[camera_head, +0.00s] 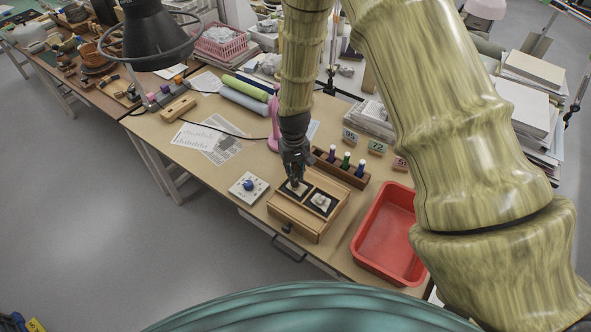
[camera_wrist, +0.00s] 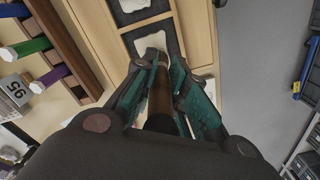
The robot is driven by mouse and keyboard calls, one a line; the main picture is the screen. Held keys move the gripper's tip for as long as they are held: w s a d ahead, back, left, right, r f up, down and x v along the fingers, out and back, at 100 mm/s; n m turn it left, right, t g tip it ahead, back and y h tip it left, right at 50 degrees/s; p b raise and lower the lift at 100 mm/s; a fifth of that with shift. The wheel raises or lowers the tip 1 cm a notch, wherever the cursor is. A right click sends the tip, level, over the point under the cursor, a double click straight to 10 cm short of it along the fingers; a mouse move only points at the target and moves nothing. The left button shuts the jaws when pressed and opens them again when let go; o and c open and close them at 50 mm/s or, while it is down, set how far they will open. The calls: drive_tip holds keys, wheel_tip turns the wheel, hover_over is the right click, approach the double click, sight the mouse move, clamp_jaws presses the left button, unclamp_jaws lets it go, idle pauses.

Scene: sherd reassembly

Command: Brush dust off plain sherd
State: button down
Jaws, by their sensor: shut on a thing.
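My gripper (camera_head: 296,176) is shut on a brown, round-handled tool, seemingly a brush (camera_wrist: 160,98), pointing down over a wooden box (camera_head: 283,213). The tool's far end meets or overlaps a pale sherd (camera_wrist: 150,42) in the wrist view; I cannot tell whether they touch. This sherd (camera_head: 293,189) lies on a dark pad in the box's left compartment, partly hidden by my gripper. A second pale sherd (camera_head: 320,202) lies on the dark pad in the right compartment; it also shows in the wrist view (camera_wrist: 132,5). I cannot tell which sherd is plain, or see dust.
A red tray (camera_head: 368,249) stands right of the box. A rack (camera_head: 340,171) with several coloured-handled tools stands behind it, near number cards (camera_head: 376,147). A white plate with a blue knob (camera_head: 249,187) lies to the left. A pink stand (camera_head: 273,126) rises behind.

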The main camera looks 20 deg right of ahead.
drive_tip(key=shift+w+d+f, duration=0.1)
drive_tip(key=shift+w+d, duration=0.45)
drive_tip(key=shift+d, duration=0.15)
drive_tip(key=shift+s+a, duration=0.6)
drive_tip(key=shift+a, duration=0.1)
drive_tip(key=shift+w+d, duration=0.55)
drive_tip(key=shift+d, duration=0.15)
drive_tip(key=shift+s+a, duration=0.55)
drive_tip(key=shift+a, duration=0.15)
drive_tip(key=shift+w+d, duration=0.6)
drive_tip(key=shift+d, duration=0.1)
drive_tip(key=shift+s+a+p, duration=0.5)
drive_tip(key=shift+s+a, duration=0.15)
drive_tip(key=shift+a, duration=0.1)
drive_tip(key=shift+w+d, duration=0.6)
drive_tip(key=shift+d, duration=0.15)
